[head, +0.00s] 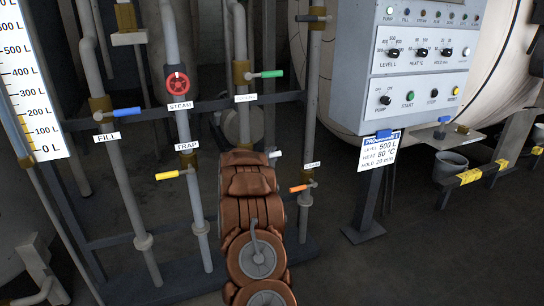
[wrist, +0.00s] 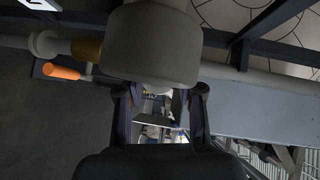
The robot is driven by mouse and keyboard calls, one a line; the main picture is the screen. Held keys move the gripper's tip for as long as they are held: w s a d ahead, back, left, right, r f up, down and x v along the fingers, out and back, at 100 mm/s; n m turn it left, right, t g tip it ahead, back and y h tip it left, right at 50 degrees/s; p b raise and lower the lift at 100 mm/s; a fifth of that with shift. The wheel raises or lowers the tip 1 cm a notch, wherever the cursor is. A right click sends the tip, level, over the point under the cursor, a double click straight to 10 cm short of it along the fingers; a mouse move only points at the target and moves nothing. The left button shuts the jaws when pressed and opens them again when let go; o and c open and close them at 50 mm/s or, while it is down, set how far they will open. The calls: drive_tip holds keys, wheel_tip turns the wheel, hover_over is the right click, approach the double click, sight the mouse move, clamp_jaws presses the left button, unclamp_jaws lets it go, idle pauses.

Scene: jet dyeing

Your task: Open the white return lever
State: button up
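In the head view a short white lever end (head: 275,154) shows just right of the top of my brown arm. I take it for the white return lever; the rest of it is hidden behind the arm. My gripper is hidden there too. In the wrist view my gripper (wrist: 161,103) has its two dark fingers spread, with a gap between them. A large grey-beige rounded body (wrist: 152,45) fills the space right beyond the fingers. A pale rounded end (wrist: 156,87) shows below it, between the fingers; I cannot tell whether it is the lever or whether anything touches.
An orange lever (head: 301,188) sits low right of my arm and also shows in the wrist view (wrist: 62,72). Yellow (head: 171,175), blue (head: 122,112) and green (head: 268,74) levers and a red wheel (head: 177,82) are on nearby pipes. A control panel (head: 418,60) stands right.

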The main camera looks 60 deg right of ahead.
clamp_jaws()
